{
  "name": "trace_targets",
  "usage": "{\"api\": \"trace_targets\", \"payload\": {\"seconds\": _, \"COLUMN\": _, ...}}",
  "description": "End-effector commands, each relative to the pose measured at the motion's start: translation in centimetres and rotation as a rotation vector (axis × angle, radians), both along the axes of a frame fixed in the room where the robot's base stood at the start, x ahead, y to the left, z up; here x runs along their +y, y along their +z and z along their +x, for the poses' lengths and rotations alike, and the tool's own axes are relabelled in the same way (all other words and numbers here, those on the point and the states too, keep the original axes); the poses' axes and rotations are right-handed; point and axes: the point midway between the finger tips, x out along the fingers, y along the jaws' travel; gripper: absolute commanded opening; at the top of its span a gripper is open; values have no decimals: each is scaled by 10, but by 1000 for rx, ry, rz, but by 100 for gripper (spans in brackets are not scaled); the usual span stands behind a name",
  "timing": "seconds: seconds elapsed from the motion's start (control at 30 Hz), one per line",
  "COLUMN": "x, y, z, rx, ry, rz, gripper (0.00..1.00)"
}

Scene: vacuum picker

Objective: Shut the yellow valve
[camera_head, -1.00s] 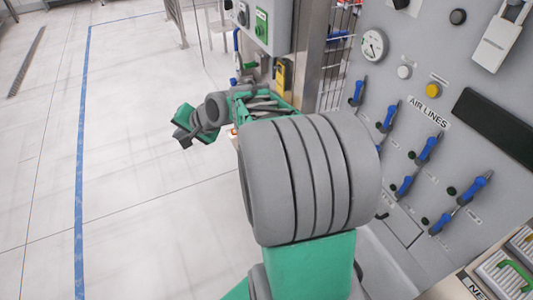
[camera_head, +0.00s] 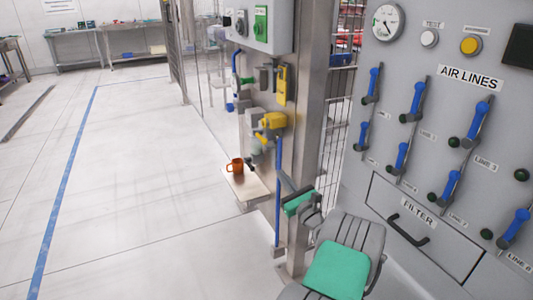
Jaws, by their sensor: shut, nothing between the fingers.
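My gripper (camera_head: 286,182) is below and a little right of the valve, in front of the post, apart from the valve in the picture. Its fingers look together with nothing held. Its green and grey body and my arm hide the lower part of the post.
A blue pipe (camera_head: 278,190) runs down beside the post. The grey AIR LINES panel (camera_head: 440,120) with several blue levers stands at right. Open floor lies left.

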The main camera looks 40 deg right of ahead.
Motion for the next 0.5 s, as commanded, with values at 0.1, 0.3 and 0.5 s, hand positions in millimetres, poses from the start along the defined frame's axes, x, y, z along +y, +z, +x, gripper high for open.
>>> {"api": "trace_targets", "payload": {"seconds": 0.1, "x": 0, "y": 3, "z": 4, "rx": 0, "ry": 2, "rz": 0, "gripper": 0}}
{"api": "trace_targets", "payload": {"seconds": 0.3, "x": -4, "y": 10, "z": 22, "rx": 3, "ry": 4, "rz": 1, "gripper": 0}}
{"api": "trace_targets", "payload": {"seconds": 0.5, "x": -12, "y": 13, "z": 62, "rx": 2, "ry": 5, "rz": -7, "gripper": 0}}
